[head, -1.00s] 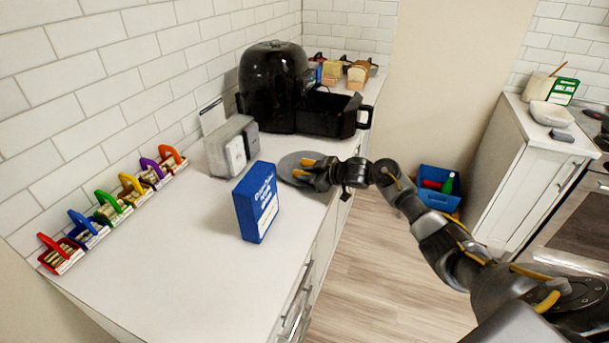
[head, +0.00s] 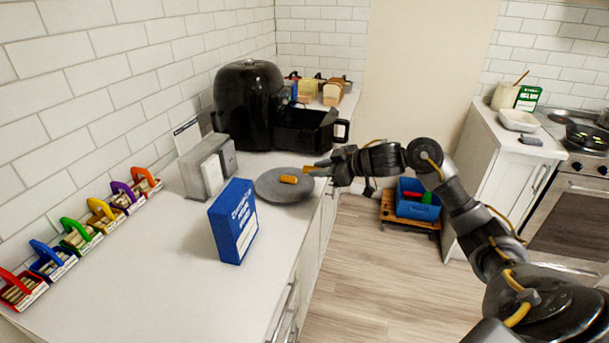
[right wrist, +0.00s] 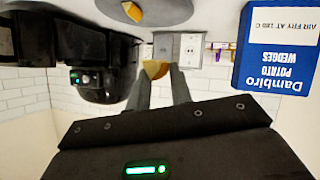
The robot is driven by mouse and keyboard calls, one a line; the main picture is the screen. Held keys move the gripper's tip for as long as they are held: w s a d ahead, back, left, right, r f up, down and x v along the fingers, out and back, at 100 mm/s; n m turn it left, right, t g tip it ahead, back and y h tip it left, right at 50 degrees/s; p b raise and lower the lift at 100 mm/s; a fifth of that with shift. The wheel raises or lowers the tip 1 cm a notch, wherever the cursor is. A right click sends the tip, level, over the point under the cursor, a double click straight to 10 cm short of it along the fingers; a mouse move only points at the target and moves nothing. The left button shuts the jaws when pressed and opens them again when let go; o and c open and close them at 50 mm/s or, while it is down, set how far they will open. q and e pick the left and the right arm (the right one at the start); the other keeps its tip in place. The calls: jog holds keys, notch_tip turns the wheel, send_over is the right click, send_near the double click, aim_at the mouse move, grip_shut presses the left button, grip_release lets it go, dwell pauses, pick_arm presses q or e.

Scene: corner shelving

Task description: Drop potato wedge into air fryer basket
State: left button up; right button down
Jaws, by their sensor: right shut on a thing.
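My right gripper (head: 322,168) is shut on an orange-yellow potato wedge (head: 309,169), near the right side of a grey plate (head: 270,192). In the right wrist view, the held wedge (right wrist: 155,69) sits between the two fingertips. A second wedge (head: 289,180) lies on the plate. The black air fryer (head: 241,105) stands at the back of the counter. Its basket (head: 305,130) is pulled out to the right, open on top, beyond my gripper. The inside of the basket is mostly hidden. My left gripper is not in view.
A blue potato wedges box (head: 233,222) stands upright in front of the plate. A grey holder (head: 208,165) is by the wall. Several coloured caddies (head: 78,233) line the wall at left. Bread (head: 333,92) is behind the basket. The front counter is clear.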

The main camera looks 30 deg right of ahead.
jog(key=shift+v, duration=1.4)
